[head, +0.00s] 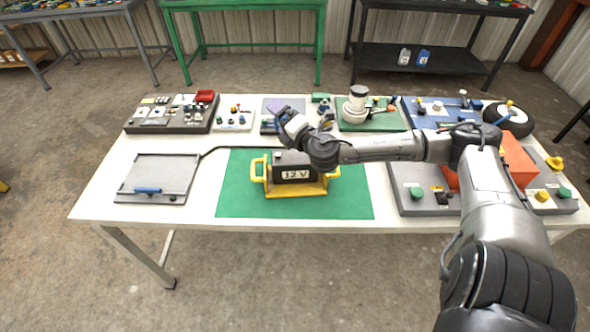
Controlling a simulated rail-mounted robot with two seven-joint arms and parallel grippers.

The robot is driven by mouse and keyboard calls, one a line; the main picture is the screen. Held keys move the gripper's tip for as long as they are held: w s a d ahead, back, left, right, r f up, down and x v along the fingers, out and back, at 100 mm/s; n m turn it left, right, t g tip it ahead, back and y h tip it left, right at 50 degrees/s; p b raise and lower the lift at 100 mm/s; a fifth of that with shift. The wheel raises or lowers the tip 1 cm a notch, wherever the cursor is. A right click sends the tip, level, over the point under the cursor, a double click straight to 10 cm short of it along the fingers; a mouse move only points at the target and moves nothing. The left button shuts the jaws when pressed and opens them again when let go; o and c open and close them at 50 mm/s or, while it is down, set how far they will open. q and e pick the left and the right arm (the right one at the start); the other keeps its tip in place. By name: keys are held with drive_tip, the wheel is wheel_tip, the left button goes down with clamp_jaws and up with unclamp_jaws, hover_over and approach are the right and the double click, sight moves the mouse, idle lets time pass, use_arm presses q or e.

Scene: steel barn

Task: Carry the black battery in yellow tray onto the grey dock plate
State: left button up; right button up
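The black battery (292,160), marked "12 V", sits upright in its yellow tray (297,193) on a green mat at the middle of the table. The tray has a yellow handle at each side. The grey dock plate (160,172) lies flat at the table's left, with a blue lever along its front and nothing on it. My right gripper (280,112) is above and behind the battery, pointing up and to the left, apart from the tray. Its fingers are too small to read. My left gripper is not in view.
The green mat (235,195) has bare room around the tray. A dark cable runs from the dock plate behind the battery. Panels and parts (172,112) line the table's back edge. Grey panels (420,203) and an orange box (518,160) stand at the right.

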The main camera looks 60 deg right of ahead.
wheel_tip(320, 180, up, 5)
drive_tip(key=w+d+n+t+y, duration=0.1)
drive_tip(key=w+n+y, duration=0.2)
drive_tip(key=n+y, duration=0.45)
drive_tip(key=n+g+y, duration=0.1)
drive_tip(key=n+g, duration=1.3)
drive_tip(key=n, duration=0.4)
approach(297, 156)
drive_tip(key=shift+m, duration=0.35)
drive_tip(key=b+x, duration=0.1)
drive_tip(key=x, duration=0.3)
drive_tip(key=shift+a+f, duration=0.2)
drive_tip(key=shift+a, duration=0.05)
drive_tip(key=shift+g, duration=0.3)
drive_tip(key=shift+b+x, duration=0.65)
drive_tip(key=shift+x, duration=2.1)
drive_tip(key=shift+w+d, duration=0.15)
